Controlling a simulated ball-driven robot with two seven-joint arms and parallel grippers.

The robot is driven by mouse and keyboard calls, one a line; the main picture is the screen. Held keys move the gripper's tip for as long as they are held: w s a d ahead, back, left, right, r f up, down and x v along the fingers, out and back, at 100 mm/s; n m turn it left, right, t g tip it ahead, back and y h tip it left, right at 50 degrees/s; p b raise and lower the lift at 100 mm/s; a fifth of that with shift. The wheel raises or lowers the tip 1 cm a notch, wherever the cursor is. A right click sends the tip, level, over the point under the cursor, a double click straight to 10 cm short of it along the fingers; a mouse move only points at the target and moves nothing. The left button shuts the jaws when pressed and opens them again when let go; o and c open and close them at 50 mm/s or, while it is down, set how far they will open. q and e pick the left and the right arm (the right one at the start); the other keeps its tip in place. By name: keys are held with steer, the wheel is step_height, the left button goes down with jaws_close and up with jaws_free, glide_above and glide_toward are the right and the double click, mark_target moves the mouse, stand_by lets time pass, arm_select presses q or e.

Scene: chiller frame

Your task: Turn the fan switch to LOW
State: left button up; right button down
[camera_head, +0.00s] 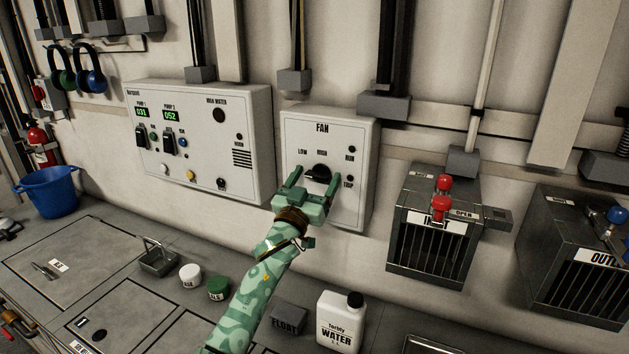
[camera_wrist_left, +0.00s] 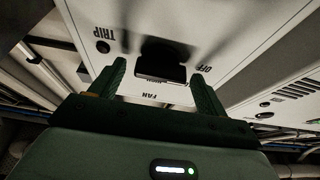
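The fan switch is a black knob (camera_head: 317,174) on the white FAN box (camera_head: 328,130) on the wall. LOW and HIGH are printed above it, and TRIP is at its right. In the left wrist view the knob (camera_wrist_left: 163,62) also shows, with OFF printed beside it. My left gripper (camera_head: 315,178) is at the front of the box, its green fingers apart on either side of the knob. In the wrist view a gap shows between the fingers (camera_wrist_left: 160,85) and the knob. Which label the knob points to is unclear. My right gripper is not in view.
A white pump panel (camera_head: 200,140) is on the wall at the left. Two dark metal boxes, INLET (camera_head: 432,225) and OUTLET (camera_head: 575,255), are at the right. A white water bottle (camera_head: 340,322) and a dark FLOAT block (camera_head: 288,318) stand on the counter below.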

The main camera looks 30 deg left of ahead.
arm_select(q)
steer(key=c, duration=0.9)
steer(key=shift+o, duration=0.2)
steer(key=shift+m, duration=0.3)
steer(key=m+h+p, duration=0.1)
steer(key=m, duration=0.2)
steer(key=m+h+p, duration=0.2)
steer(key=m, duration=0.1)
steer(key=shift+r+g+h, duration=0.15)
steer(key=shift+g+h, duration=0.15)
steer(key=m+p, duration=0.1)
steer(key=m, duration=0.1)
steer(key=m+g+h, duration=0.1)
steer(key=m, duration=0.1)
steer(key=shift+m+h+p, duration=0.3)
steer(key=shift+p, duration=0.1)
steer(key=shift+m+h, duration=0.4)
steer(key=shift+m, duration=0.2)
steer(key=shift+f+p, duration=0.2)
steer(key=shift+p, duration=0.1)
steer(key=o, duration=1)
